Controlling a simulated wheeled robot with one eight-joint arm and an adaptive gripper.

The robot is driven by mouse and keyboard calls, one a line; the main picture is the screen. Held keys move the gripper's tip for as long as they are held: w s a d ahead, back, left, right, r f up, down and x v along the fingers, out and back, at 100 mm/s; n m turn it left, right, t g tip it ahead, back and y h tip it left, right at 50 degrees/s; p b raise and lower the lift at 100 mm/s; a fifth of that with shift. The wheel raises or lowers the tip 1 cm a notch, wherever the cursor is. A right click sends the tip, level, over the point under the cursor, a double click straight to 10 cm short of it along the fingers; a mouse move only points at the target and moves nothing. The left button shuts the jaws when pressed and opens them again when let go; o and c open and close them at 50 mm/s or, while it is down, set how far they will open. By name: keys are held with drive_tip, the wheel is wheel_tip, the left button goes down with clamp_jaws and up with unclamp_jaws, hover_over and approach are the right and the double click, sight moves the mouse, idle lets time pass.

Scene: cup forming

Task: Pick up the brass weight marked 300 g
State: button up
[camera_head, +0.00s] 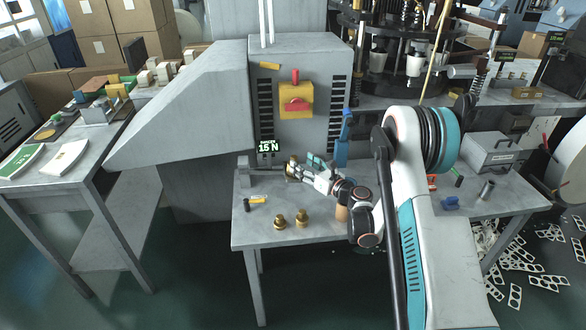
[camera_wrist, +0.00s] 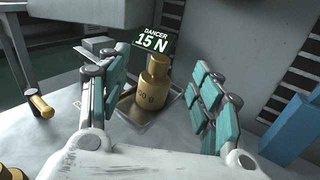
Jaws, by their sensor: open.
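A brass weight (camera_wrist: 153,88) with a knob top stands upright in the wrist view, on a shallow metal pan (camera_wrist: 128,108). Its marking ends in "00 g"; I cannot read the first digit. My gripper (camera_wrist: 160,98) is open, with one teal-padded finger on each side of the weight and gaps showing between. In the head view my gripper (camera_head: 300,168) is over the back of the table, and it partly hides this weight. Two more brass weights, a left one (camera_head: 280,222) and a right one (camera_head: 302,218), stand near the table's front edge; their markings are too small to read.
A "DANCER 15 N" display (camera_wrist: 155,41) is just behind the weight. A yellow-handled tool (camera_head: 258,199) lies on the table (camera_head: 255,232) at the left. A blue upright part (camera_head: 342,148) stands right of my gripper. The grey machine (camera_head: 220,110) rises behind.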

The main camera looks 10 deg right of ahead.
sight(296, 160)
drive_tip(key=x, duration=0.1)
drive_tip(key=b+x, duration=0.1)
drive_tip(key=x, duration=0.1)
drive_tip(key=b+x, duration=0.1)
drive_tip(key=x, duration=0.1)
drive_tip(key=shift+w+a+f, duration=0.1)
drive_tip(key=shift+w+f, duration=0.1)
drive_tip(key=shift+f, duration=0.15)
drive_tip(key=shift+w+a+r, duration=0.1)
drive_tip(key=shift+w+r, duration=0.05)
drive_tip(key=shift+w, duration=0.05)
drive_tip(key=shift+c, duration=0.5)
drive_tip(key=c, duration=1.3)
